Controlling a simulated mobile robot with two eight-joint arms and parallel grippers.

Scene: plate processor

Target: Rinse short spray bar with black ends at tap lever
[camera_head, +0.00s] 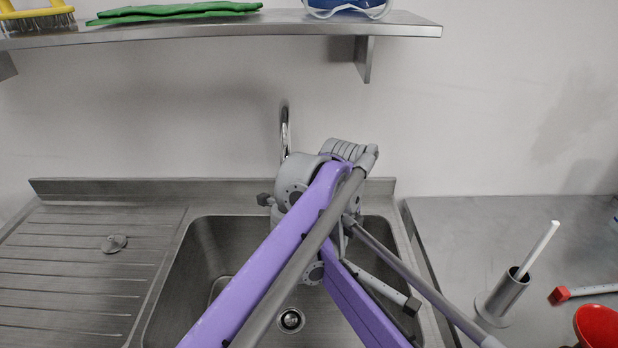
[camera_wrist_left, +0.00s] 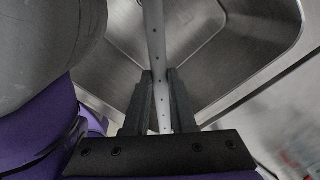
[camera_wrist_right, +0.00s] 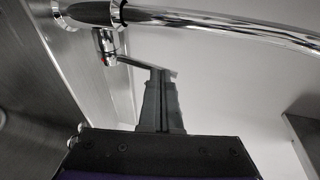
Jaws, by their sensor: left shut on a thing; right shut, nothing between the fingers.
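The short grey spray bar with black ends (camera_head: 378,283) is over the sink, tilted, with one black end low at the right. My purple and grey arms hide its middle. In the left wrist view the bar (camera_wrist_left: 156,45), with a row of small holes, runs between the fingers of my left gripper (camera_wrist_left: 159,85), which is shut on it. The chrome tap (camera_head: 285,128) rises behind my arms. In the right wrist view, the tap lever (camera_wrist_right: 139,64) reaches to the fingertips of my right gripper (camera_wrist_right: 162,75), which is shut and empty. I cannot tell whether they touch. Flowing water is not visible.
The sink basin (camera_head: 205,255) has a drain (camera_head: 290,320). A ribbed drainboard (camera_head: 70,270) is left. A shelf (camera_head: 230,27) hangs above.

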